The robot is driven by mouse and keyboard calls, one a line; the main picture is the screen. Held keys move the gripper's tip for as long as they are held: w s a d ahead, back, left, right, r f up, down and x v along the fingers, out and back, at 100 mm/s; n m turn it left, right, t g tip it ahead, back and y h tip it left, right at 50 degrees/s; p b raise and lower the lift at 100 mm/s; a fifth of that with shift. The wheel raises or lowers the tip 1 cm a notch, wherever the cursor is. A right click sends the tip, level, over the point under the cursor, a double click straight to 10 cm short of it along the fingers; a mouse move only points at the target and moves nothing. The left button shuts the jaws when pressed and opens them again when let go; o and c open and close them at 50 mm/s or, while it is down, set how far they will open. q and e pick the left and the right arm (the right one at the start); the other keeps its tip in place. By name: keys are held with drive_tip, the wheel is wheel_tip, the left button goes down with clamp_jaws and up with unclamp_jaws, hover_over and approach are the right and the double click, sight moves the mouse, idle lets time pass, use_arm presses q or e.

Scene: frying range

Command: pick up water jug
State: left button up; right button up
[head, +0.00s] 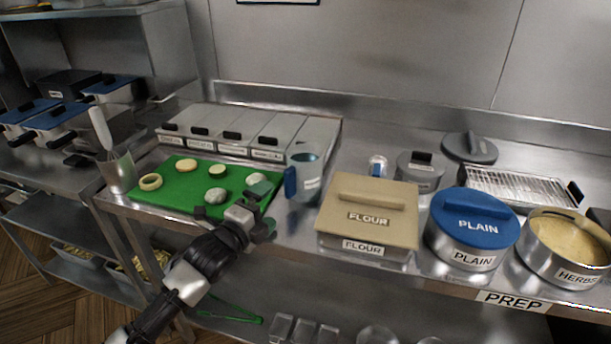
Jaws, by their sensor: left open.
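The water jug (308,172) is a clear, tall vessel with bluish water inside and a blue handle on its left side. It stands upright on the steel counter, just right of the green cutting board (163,195). My left gripper (260,208) is open and empty, over the board's front right corner. It is to the left and in front of the jug's handle, apart from it. My right gripper is not in view.
The flour box (368,215) stands close right of the jug, followed by the blue-lidded plain pot (473,224) and the herbs pot (570,240). Lidded bins (240,130) line the back. A whisk container (118,172) stands at left.

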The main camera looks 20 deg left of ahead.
sight(286, 186)
use_arm(q)
drive_tip(key=p+x, duration=0.1)
drive_tip(key=x, duration=0.8)
drive_tip(key=shift+w+f, duration=0.1)
drive_tip(key=shift+w, duration=0.05)
drive_tip(key=shift+c, duration=0.5)
drive_tip(key=c, duration=0.9)
drive_tip(key=shift+c, duration=0.8)
